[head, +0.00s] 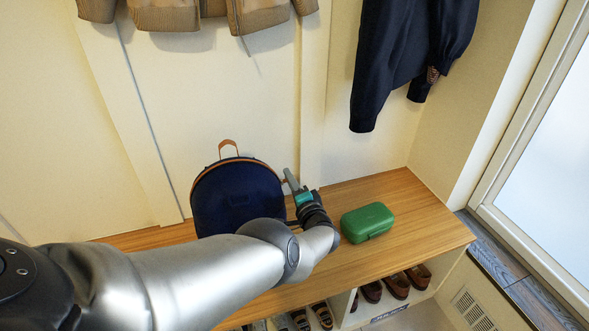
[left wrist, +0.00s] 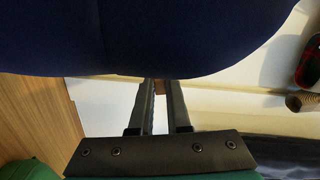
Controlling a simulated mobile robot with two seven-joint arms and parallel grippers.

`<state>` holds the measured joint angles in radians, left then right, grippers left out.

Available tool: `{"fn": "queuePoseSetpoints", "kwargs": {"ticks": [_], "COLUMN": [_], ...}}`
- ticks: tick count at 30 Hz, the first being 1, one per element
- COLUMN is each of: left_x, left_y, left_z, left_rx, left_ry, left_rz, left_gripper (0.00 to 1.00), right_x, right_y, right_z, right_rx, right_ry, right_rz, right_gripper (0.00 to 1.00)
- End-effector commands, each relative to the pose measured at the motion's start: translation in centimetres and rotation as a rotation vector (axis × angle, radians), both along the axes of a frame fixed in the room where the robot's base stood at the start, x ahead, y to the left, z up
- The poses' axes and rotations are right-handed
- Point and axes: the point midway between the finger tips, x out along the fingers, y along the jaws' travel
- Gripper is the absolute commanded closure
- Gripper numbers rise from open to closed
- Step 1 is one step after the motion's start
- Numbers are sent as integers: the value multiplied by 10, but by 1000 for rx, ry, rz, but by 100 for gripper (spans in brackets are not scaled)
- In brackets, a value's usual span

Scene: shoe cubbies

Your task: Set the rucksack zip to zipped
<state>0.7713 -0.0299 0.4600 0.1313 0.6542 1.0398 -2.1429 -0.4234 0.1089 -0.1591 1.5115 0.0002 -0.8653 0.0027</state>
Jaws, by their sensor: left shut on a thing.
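The dark blue rucksack (head: 238,195) stands upright on the wooden bench, with an orange-brown top loop and orange-brown trim along its arched top edge. My left gripper (head: 289,180) is at the rucksack's right side, its fingers pointing up and back. In the left wrist view the rucksack (left wrist: 150,35) fills the top, and my left gripper (left wrist: 162,88) is closed on a small brown piece at the rucksack's edge, which looks like the zip pull (left wrist: 160,89). The pull is mostly hidden by the fingers. My right gripper is in neither view.
A green box (head: 367,222) sits on the bench (head: 425,220), just right of my left wrist. Shoes (head: 395,286) stand in the cubbies below. A dark jacket (head: 393,55) and a tan jacket (head: 165,15) hang above. The bench's right end is clear.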

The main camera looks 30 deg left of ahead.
Motion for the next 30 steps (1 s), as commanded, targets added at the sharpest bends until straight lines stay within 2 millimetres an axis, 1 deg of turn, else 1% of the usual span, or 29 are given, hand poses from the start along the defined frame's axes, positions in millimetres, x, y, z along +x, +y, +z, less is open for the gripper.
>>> {"fn": "queuePoseSetpoints", "kwargs": {"ticks": [1,6,20,21,29,30], "left_x": [-3,-8,-10,-10,-9,-9], "left_y": [0,1,1,1,1,1], "left_z": [-3,-8,-11,-11,-10,-10], "left_rx": [9,34,41,41,41,41], "left_ry": [13,41,53,53,50,50], "left_rz": [1,1,0,0,1,1], "left_gripper": [100,100,100,83,54,54], "right_x": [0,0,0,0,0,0], "right_y": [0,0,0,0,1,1], "right_z": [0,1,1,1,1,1], "right_rx": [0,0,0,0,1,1], "right_ry": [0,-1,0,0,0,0], "right_rz": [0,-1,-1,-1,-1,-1], "right_gripper": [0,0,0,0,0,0]}}
